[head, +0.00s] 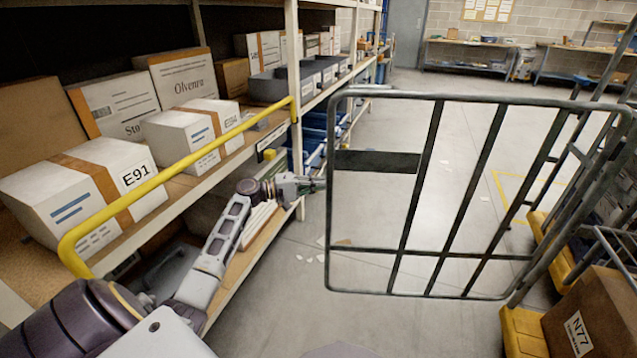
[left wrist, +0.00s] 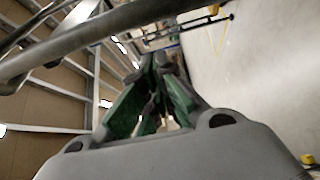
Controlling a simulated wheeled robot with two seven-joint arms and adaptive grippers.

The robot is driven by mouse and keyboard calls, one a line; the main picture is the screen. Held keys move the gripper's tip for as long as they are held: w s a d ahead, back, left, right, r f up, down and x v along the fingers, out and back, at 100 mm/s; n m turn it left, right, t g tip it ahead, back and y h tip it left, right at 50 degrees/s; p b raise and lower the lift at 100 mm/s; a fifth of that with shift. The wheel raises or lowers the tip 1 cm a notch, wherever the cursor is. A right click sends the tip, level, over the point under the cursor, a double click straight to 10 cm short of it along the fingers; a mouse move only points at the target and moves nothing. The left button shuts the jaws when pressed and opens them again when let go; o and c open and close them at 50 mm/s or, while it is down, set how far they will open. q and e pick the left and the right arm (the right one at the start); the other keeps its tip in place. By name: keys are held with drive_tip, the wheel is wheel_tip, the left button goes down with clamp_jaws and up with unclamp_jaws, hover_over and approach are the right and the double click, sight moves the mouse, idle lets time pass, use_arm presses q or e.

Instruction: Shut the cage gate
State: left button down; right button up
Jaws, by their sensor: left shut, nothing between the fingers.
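The cage gate (head: 432,200) is a grey tubular metal frame with upright bars and a dark plate near its left edge. It stands swung out across the aisle, its right side by the cage trolley (head: 555,240). My left gripper (head: 318,185) is shut and empty, its tips close to the gate's left upright. I cannot tell whether they touch. In the left wrist view the green-padded fingers (left wrist: 155,85) are together, and a grey tube (left wrist: 70,45) crosses the upper left. My right gripper is not in view.
Shelving with white and brown boxes (head: 188,128) runs along the left, with a yellow rail (head: 180,165) at its front. A box marked N77 (head: 590,315) sits in the trolley at lower right. Workbenches (head: 470,55) stand at the back. Open floor (head: 400,320) lies below the gate.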

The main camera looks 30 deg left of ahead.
use_arm(q)
drive_tip(key=shift+s+d, duration=0.4)
drive_tip(key=shift+s, duration=0.4)
drive_tip(key=shift+s+d, duration=0.1)
